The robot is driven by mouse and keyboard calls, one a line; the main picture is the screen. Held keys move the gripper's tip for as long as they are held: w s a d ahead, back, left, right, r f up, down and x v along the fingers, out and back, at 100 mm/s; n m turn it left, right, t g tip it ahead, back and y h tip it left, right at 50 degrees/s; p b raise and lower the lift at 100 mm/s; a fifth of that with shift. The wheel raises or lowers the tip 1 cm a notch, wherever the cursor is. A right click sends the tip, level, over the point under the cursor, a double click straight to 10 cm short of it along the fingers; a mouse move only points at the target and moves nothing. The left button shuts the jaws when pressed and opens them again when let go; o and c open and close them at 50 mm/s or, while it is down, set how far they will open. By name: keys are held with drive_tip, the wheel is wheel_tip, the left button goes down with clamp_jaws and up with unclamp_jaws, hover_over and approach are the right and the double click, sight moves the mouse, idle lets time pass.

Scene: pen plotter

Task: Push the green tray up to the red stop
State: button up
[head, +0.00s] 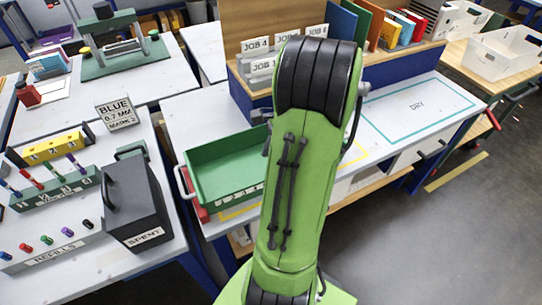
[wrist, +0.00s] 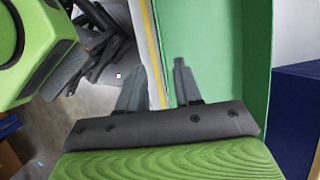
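The green tray (head: 203,172) sits on the white bench top, left of my arm in the head view. It has a white handle on its left side and numbers along its front wall. A red block, seemingly the red stop (head: 201,208), shows at the tray's front left corner; I cannot tell whether they touch. My arm hides the tray's right end and my gripper in the head view. In the wrist view my gripper (wrist: 157,76) has its fingers apart, with nothing seen held. The right finger overlaps the green tray (wrist: 220,50); the left finger is outside its wall.
A yellow outline (head: 240,209) is marked on the bench around the tray. A teal "DRY" rectangle (head: 418,104) at right is clear. A shelf with job cards and folders (head: 343,20) stands behind. A dark "SPENT" box (head: 137,203) is on the left table.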

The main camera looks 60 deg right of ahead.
drive_tip(key=b+x, duration=0.6)
drive_tip(key=x, duration=1)
drive_tip(key=shift+r, duration=0.1)
clamp_jaws()
drive_tip(key=shift+r, duration=0.1)
idle(0.6)
drive_tip(key=shift+o, duration=0.5)
unclamp_jaws()
